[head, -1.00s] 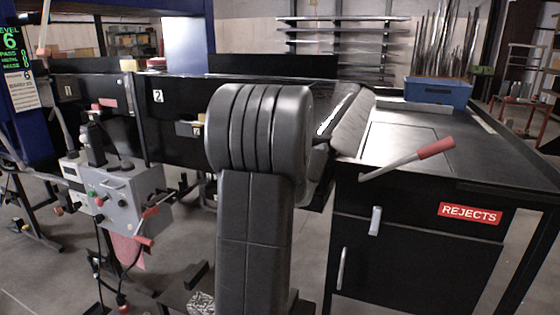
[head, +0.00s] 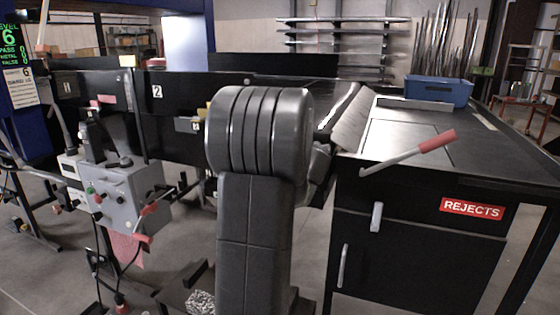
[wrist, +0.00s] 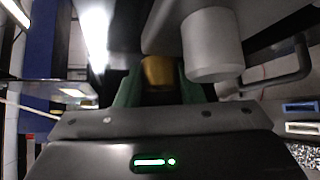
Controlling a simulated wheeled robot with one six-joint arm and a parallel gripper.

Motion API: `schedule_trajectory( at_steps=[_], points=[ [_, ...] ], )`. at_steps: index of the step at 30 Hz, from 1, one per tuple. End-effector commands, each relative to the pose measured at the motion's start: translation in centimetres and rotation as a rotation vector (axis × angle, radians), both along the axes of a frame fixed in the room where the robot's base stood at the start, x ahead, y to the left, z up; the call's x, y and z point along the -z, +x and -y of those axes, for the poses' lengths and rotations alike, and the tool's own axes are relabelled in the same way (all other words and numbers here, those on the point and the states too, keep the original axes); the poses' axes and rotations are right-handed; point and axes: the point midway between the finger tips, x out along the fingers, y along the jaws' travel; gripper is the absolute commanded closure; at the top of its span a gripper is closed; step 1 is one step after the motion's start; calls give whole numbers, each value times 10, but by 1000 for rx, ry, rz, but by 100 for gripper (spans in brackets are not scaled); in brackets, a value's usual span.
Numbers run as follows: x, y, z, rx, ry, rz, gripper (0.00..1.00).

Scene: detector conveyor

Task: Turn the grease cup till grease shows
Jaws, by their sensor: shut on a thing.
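In the wrist view a brass-coloured grease cup (wrist: 158,72) sits between the two greenish fingers of my gripper (wrist: 158,88). The fingers are shut on its sides. The front rim of my gripper hides the near part of the cup, and its far end runs into shadow under a dark part. No grease can be made out. In the head view my own arm hides the gripper and the cup.
A pale grey cylinder (wrist: 212,45) hangs close to the right of my gripper. A bent grey bar (wrist: 285,75) lies farther right. The reject cabinet's red-gripped lever (head: 436,141) sticks out right of my arm. A blue bin (head: 438,90) stands on the cabinet top.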

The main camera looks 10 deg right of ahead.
Motion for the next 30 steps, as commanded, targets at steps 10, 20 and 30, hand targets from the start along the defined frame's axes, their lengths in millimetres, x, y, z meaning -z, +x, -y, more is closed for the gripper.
schedule_trajectory(
  at_steps=[10, 20, 30],
  points=[
    [13, -1, 1, 0, 238, 164, 88],
    [14, 0, 0, -1, 429, 292, 88],
    [12, 0, 1, 0, 531, 359, 88]
  ],
)
